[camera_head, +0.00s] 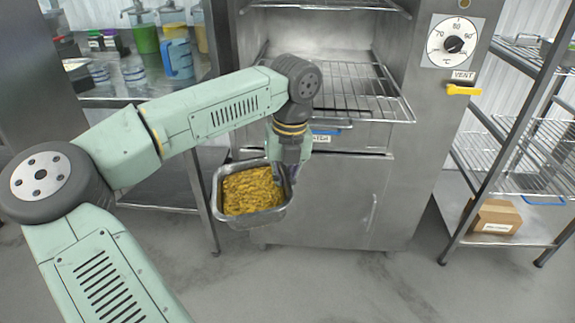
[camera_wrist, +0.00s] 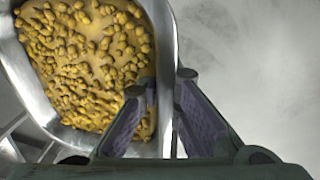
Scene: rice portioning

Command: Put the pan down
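The pan (camera_head: 219,209) is a rectangular metal pan with yellow-brown food (camera_head: 251,190) in it. It hangs in the air in front of the oven's left side, above the floor. My gripper (camera_head: 287,181) holds it by its right wall. In the wrist view the pan's rim (camera_wrist: 166,45) runs between the two purple-padded fingers of my gripper (camera_wrist: 168,88), one finger inside over the food and one outside. The pan looks roughly level. Its underside is hidden.
The steel oven (camera_head: 330,200) is open above, with a wire rack (camera_head: 365,98) pulled out. A steel table (camera_head: 140,95) with jugs and tubs stands at the left. A wire shelf unit (camera_head: 510,150) stands at the right with a cardboard box (camera_head: 494,217) low down. The front floor is clear.

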